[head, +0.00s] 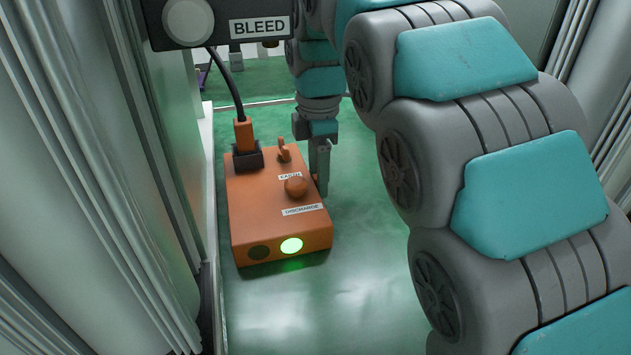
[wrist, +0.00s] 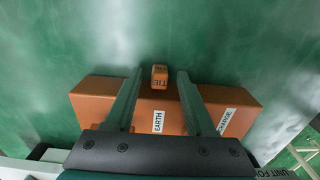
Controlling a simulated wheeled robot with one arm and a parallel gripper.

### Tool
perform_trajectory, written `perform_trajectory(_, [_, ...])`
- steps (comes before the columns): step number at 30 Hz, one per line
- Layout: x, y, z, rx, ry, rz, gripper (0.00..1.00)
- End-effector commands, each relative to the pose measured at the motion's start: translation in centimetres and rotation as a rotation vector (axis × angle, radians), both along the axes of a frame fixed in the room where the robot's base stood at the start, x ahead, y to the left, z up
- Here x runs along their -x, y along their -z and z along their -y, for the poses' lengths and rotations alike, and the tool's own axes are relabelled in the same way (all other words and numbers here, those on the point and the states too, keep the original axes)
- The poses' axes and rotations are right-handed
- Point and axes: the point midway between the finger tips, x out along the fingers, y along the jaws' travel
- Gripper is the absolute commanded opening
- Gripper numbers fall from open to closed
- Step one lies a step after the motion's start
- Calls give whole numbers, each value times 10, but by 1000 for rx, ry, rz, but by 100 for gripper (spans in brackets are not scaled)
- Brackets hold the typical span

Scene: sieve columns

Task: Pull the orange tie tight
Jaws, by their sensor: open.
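An upright orange piece by the EARTH label in the head view (head: 284,150) may be the same tie; I cannot read a mark there. My gripper (wrist: 159,86) is open, with one finger on each side of the tie in that view and gaps between. Whether the fingers are level with it is unclear. In the head view my gripper (head: 322,178) points down at the right edge of the orange box (head: 250,213).
A black cable (head: 227,85) runs to an orange plug. A BLEED unit (head: 258,27) hangs above. Pale columns stand left; green floor is clear in front.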

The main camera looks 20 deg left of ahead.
Motion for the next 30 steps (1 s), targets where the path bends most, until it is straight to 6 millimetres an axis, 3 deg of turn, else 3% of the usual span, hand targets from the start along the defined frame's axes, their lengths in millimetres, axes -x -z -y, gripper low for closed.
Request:
perform_trajectory(9, [-2,4,0,-1,-1,1,54])
perform_trajectory(23, [-2,4,0,-1,-1,2,2])
perform_trajectory(30, [-2,4,0,-1,-1,2,0])
